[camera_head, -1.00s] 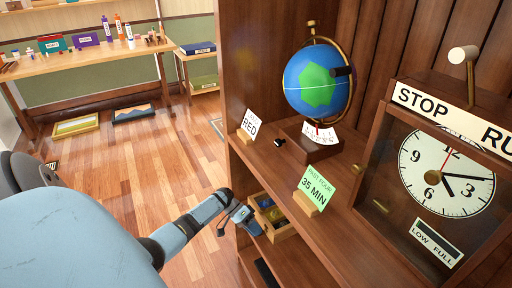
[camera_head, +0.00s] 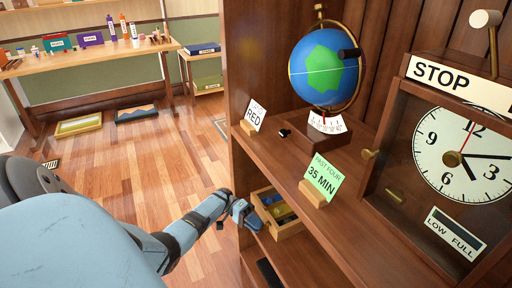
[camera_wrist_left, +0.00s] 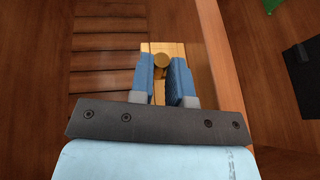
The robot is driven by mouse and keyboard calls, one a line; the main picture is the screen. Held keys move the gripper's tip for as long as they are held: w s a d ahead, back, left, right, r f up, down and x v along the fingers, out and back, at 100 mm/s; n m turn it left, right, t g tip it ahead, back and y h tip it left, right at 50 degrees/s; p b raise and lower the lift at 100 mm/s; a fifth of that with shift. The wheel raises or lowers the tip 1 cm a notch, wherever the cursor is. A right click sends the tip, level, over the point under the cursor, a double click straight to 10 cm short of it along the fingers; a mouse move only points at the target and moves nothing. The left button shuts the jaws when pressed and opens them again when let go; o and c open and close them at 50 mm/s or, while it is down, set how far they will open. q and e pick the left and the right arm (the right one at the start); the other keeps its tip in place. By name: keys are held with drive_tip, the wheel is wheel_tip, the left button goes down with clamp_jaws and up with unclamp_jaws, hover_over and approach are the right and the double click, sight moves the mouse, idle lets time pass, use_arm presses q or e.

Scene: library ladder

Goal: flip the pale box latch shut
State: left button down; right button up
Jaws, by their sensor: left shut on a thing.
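My left gripper (camera_head: 246,216) reaches to the front of a pale wooden open box or drawer (camera_head: 291,230) under the shelf. In the left wrist view my left gripper's blue fingers (camera_wrist_left: 165,78) stand either side of a round brass knob (camera_wrist_left: 162,60) and are shut on it. The knob sits against a pale wooden surface (camera_wrist_left: 147,47). I cannot make out a latch as such in either view. Blue and yellowish contents show inside the box (camera_head: 270,200). My right gripper is not in view.
A clock case (camera_head: 440,150) with a brass knob is at the right. The floor (camera_head: 125,165) left of the cabinet is mostly clear.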

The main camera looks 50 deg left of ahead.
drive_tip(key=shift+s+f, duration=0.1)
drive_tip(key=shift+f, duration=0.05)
use_arm(q)
drive_tip(key=c, duration=1.1)
unclamp_jaws()
drive_tip(key=shift+a, duration=0.2)
drive_tip(key=w+v, duration=0.1)
drive_tip(key=v, duration=0.6)
drive_tip(key=shift+s+b, duration=0.45)
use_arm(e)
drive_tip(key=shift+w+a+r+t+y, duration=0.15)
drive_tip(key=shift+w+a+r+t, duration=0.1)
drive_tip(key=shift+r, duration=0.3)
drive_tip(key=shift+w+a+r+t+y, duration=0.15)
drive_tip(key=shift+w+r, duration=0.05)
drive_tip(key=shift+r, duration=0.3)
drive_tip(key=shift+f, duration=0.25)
